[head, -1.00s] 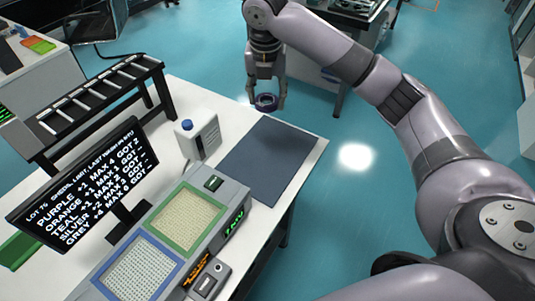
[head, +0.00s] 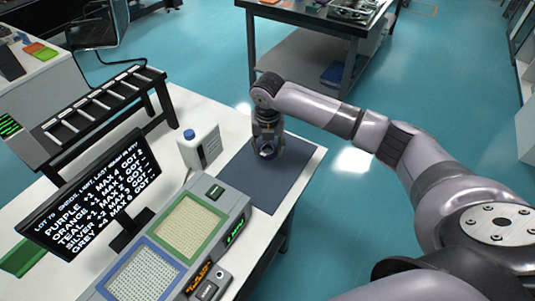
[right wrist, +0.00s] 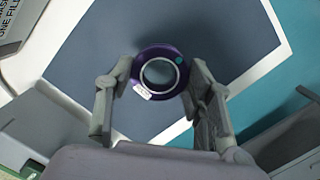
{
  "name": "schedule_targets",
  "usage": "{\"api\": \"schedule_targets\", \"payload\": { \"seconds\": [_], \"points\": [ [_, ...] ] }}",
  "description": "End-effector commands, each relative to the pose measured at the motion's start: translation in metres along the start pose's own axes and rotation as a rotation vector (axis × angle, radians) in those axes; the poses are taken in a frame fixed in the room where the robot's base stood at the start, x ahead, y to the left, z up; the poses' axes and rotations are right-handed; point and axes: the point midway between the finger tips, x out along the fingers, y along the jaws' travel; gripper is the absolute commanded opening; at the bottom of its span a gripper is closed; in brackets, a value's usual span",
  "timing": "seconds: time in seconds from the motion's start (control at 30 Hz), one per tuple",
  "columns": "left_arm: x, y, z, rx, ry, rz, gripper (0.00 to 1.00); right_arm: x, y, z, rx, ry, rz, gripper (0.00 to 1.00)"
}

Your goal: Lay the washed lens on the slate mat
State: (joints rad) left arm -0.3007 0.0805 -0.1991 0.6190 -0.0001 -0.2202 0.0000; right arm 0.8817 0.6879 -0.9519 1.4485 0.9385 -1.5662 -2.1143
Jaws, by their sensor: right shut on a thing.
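The lens, a clear disc in a purple ring (right wrist: 137,72) with a small white label and a teal dot, sits between the fingers of my right gripper (right wrist: 155,76) in the right wrist view. The fingers are shut on the ring from both sides. In the head view the right gripper (head: 267,148) points down over the far part of the slate mat (head: 284,178), with the lens low over it. I cannot tell whether the lens touches the mat. The mat (right wrist: 220,40) also fills much of the right wrist view. My left gripper is not in view.
A white bottle with a blue cap (head: 200,147) stands just left of the mat. A grey device with green-framed and blue-framed pads (head: 236,205) is at the near side. A screen (head: 88,190) and a black rack (head: 105,110) stand further left. The near mat is bare.

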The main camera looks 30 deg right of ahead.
Motion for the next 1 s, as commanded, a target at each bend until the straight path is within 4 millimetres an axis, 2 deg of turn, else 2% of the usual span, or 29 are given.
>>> {"api": "schedule_targets", "payload": {
  "seconds": [0.3,0.73,0.77,1.0],
  "points": [
    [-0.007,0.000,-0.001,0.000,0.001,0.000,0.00,0.040,0.000,-0.006,0.000,0.002,0.000,0.20],
    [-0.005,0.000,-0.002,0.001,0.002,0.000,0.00,0.047,0.000,-0.006,0.000,0.001,0.000,0.20],
    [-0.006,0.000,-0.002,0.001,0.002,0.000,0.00,0.046,0.000,-0.006,-0.001,0.001,0.000,0.50],
    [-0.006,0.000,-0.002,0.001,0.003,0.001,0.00,0.046,0.000,-0.006,-0.001,0.001,0.000,0.66]
  ]
}}
